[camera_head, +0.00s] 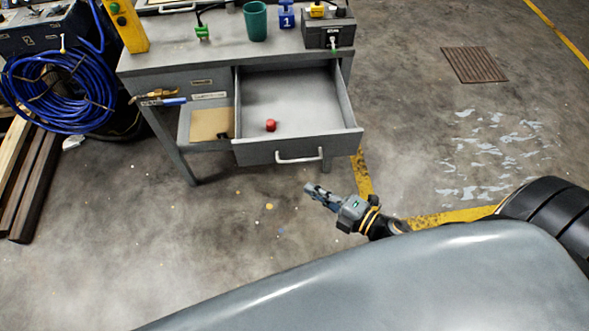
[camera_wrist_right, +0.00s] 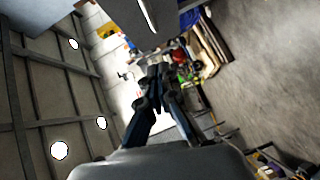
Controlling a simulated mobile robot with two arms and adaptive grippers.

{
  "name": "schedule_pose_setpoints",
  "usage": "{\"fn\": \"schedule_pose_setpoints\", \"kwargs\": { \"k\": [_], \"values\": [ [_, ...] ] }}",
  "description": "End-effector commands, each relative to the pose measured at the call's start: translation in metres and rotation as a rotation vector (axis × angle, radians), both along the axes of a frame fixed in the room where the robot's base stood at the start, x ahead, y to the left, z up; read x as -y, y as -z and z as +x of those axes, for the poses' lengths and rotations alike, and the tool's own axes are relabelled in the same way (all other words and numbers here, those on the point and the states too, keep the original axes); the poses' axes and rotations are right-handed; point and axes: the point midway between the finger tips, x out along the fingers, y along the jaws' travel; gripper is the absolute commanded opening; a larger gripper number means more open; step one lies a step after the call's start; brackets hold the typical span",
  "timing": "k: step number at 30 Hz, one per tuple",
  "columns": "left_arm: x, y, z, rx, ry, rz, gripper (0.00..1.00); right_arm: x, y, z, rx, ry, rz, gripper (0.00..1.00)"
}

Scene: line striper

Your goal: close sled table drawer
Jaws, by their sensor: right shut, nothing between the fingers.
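The grey sled table (camera_head: 190,57) stands at the top of the head view. Its drawer (camera_head: 345,142) is pulled out toward me, with a white bar handle (camera_head: 299,157) on the front. A small red object (camera_head: 271,125) lies inside the drawer. My right gripper (camera_head: 313,189) is in front of and below the drawer front, apart from the handle. Its fingers are shut together and empty, as the right wrist view also shows (camera_wrist_right: 160,75). My left gripper is not in view.
A green cup (camera_head: 255,21), a blue block marked 1 (camera_head: 286,14) and a dark box (camera_head: 328,30) stand on the tabletop. Coiled blue hose (camera_head: 58,92) and wooden beams (camera_head: 30,175) are at the left. The floor right of the table is mostly clear, with a metal grate (camera_head: 474,65).

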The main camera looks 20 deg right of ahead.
Motion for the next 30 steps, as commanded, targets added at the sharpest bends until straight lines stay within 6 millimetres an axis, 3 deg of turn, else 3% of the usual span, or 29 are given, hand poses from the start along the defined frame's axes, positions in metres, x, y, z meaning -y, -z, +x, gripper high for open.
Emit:
{"fn": "schedule_pose_setpoints", "kwargs": {
  "k": [7, 12, 18, 30],
  "values": [
    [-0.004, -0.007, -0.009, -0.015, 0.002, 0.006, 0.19, -0.027, 0.006, 0.047, 0.002, 0.001, 0.003, 0.00],
    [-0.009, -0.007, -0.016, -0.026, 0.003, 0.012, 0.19, -0.019, 0.013, 0.070, -0.001, 0.002, 0.001, 0.00],
    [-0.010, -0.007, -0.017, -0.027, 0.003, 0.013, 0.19, -0.016, 0.016, 0.081, -0.001, 0.001, 0.002, 0.00],
    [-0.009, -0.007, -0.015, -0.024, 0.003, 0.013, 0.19, -0.015, 0.016, 0.083, -0.002, 0.001, 0.002, 0.00]
  ]
}}
